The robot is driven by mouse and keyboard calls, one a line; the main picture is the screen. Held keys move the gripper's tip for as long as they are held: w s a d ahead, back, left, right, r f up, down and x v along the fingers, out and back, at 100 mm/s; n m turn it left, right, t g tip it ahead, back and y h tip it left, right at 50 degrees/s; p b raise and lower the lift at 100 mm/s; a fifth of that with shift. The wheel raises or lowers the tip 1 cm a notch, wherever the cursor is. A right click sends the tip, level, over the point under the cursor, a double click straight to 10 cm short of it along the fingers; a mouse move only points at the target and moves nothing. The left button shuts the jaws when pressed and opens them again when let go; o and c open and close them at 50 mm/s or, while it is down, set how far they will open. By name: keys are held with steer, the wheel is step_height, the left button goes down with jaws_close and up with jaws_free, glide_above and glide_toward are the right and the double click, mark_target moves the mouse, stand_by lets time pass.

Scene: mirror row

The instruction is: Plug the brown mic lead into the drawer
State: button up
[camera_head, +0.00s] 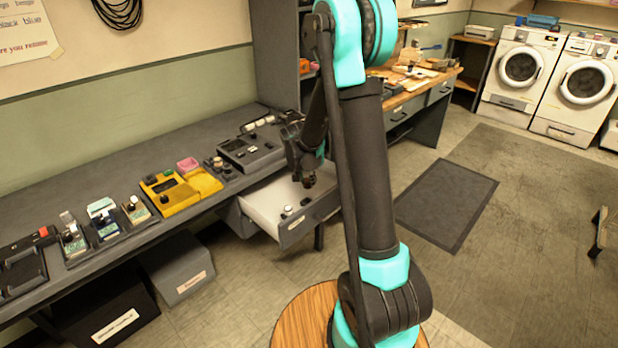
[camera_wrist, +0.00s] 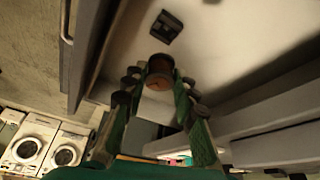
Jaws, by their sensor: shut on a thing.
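The drawer (camera_head: 268,203) stands open under the long bench in the head view, with a pale inside and a grey front. Its pale floor (camera_wrist: 225,35) fills the upper part of the wrist view. My gripper (camera_head: 308,178) points down over the drawer. In the wrist view my gripper (camera_wrist: 161,84) is shut on a brown round piece (camera_wrist: 159,66), which looks like the brown mic lead's end. A small dark block (camera_wrist: 166,27) lies on the drawer floor beyond the brown piece, apart from it in the picture. The rest of the lead is not clearly visible.
Small pale items (camera_head: 288,211) sit near the drawer's front. The bench (camera_head: 60,208) carries a yellow device (camera_head: 168,193), a grey device (camera_head: 250,150) and several small units. A grey box (camera_head: 178,268) stands below.

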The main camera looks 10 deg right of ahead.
mark_target(305, 187)
steer(key=shift+f, duration=2.65)
steer(key=shift+f, duration=0.95)
steer(key=o, duration=1.1)
steer(key=shift+c, duration=0.2)
steer(key=shift+a, duration=0.1)
steer(key=v, duration=1.2)
steer(key=shift+s+f, duration=0.1)
